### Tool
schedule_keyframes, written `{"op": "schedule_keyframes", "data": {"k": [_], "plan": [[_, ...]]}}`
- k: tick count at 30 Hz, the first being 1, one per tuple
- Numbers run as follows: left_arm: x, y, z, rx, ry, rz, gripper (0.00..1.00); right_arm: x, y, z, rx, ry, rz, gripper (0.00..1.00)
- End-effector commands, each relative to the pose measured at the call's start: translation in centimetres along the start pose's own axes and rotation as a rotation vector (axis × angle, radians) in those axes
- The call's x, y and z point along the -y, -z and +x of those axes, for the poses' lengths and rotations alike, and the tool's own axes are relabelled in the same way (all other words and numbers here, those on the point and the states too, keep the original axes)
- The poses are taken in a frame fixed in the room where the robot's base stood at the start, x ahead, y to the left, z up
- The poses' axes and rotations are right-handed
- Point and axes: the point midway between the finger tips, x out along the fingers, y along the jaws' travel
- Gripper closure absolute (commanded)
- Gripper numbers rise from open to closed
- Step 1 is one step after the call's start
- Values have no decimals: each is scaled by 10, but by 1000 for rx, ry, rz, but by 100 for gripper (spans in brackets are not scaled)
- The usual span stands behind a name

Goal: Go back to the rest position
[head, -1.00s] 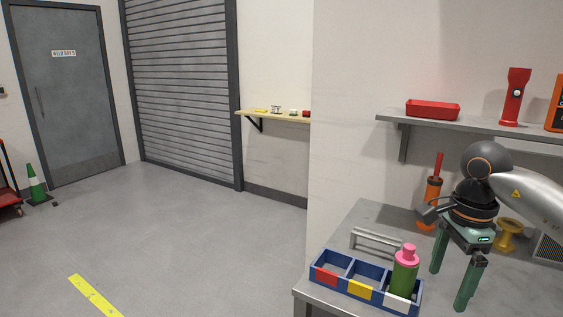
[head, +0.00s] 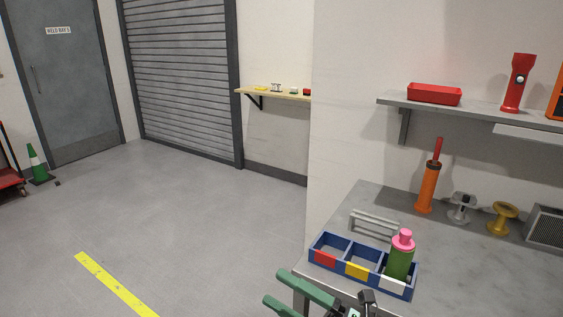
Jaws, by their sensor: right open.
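My right gripper (head: 275,288) is low at the bottom edge of the head view, in front of the bench's near corner. Its two green fingers point left, apart and with nothing between them. Its wrist is cut off by the picture's edge. My left gripper is not in view. A green bottle with a pink cap (head: 400,257) stands upright in the white-marked right compartment of the blue tray (head: 378,283). The red-marked and yellow-marked compartments look empty.
The grey bench (head: 462,260) holds a metal rack (head: 375,222), an orange tool (head: 427,188), a grey spool (head: 461,207) and a yellow spool (head: 502,217). A shelf (head: 470,112) above bears a red bin (head: 434,94) and red flashlight (head: 516,82).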

Motion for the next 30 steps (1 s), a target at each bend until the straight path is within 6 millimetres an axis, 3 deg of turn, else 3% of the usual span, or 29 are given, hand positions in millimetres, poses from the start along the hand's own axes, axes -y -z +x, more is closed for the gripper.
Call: {"op": "schedule_keyframes", "data": {"k": [4, 8, 11, 13, 18, 21, 30], "plan": [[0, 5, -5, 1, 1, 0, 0, 35, -26, -43, 363, -15, 394, 4], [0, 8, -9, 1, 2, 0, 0, 82, -33, -102, 681, -9, 731, 4], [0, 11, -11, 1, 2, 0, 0, 124, -20, -157, 930, 3, 985, 4], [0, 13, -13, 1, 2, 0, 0, 151, -1, -197, 1097, 14, 1150, 4], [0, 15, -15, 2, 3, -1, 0, 191, 53, -268, 1398, 32, 1433, 4], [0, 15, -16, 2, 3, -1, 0, 201, 75, -290, 1497, 39, 1521, 4], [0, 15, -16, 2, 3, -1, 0, 202, 77, -291, 1503, 39, 1527, 4]]}}
